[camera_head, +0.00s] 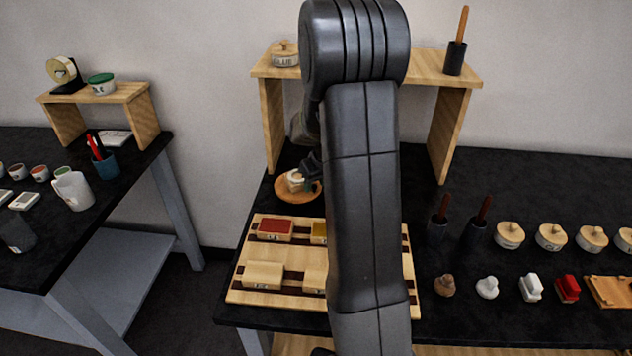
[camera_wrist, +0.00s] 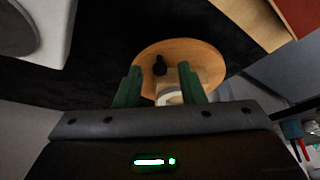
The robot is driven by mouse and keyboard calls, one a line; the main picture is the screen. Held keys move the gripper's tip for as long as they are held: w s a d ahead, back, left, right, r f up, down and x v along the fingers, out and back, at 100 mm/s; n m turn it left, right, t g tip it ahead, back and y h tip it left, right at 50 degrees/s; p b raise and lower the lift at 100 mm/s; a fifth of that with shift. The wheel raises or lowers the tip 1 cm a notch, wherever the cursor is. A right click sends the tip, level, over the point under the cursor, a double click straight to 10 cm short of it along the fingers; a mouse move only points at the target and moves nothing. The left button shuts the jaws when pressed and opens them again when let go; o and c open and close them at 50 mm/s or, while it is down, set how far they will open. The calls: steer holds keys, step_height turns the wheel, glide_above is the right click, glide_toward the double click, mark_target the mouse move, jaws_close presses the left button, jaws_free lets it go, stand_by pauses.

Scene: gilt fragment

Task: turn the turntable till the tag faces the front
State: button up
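The turntable (camera_head: 284,196) is a round wooden disc on the black table, left of my arm in the head view. It also shows in the wrist view (camera_wrist: 209,62). A small pale object (camera_wrist: 168,98) and a dark knob-like piece (camera_wrist: 159,65) show over the disc. My gripper (camera_wrist: 160,88) has two green fingers, spread apart at the near side of the disc. The pale object lies between them, closer to the right finger; contact cannot be made out. In the head view my gripper (camera_head: 305,184) is at the turntable, small and partly hidden. I cannot make out the tag.
A wooden tray (camera_head: 238,283) with coloured blocks lies in front of the turntable. A wooden shelf (camera_head: 272,125) stands over the table's back, its left leg close to the turntable. Lidded jars (camera_head: 551,237) and small items stand at the right.

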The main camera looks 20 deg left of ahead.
jaws_close()
